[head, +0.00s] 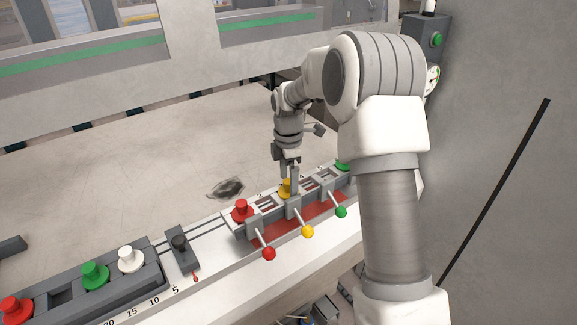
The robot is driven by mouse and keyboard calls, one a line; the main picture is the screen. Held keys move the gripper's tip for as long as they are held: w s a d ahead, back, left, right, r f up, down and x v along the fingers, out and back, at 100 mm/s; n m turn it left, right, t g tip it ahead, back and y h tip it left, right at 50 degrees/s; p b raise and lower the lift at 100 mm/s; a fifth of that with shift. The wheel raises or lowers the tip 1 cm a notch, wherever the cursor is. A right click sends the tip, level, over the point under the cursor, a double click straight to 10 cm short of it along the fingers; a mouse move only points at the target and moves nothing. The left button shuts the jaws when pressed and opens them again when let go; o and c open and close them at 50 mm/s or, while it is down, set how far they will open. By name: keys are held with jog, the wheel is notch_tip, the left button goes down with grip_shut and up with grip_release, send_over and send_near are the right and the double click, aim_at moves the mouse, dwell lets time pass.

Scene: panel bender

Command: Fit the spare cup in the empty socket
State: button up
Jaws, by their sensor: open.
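My gripper (290,185) points down at the yellow cup (285,188) in the middle place of the carriage (236,224). Its jaws are open, with the fingers at the cup and partly hiding it; I cannot tell whether they touch it. A red cup (242,211) sits left of it on the carriage, and a green cup (343,166) shows partly behind my arm. The dark rack (143,283) at lower left holds a red cup (14,308), a green cup (95,275) and a white cup (131,259). An empty socket (62,297) lies between its red and green cups.
Levers with red (268,254), yellow (307,231) and green (341,212) knobs stick out from the carriage front. A dark, ragged patch (225,187) lies on the otherwise clear metal table (120,180).

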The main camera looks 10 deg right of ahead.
notch_tip(320, 180, up, 17)
jog(key=shift+r, duration=0.15)
dwell(0.5)
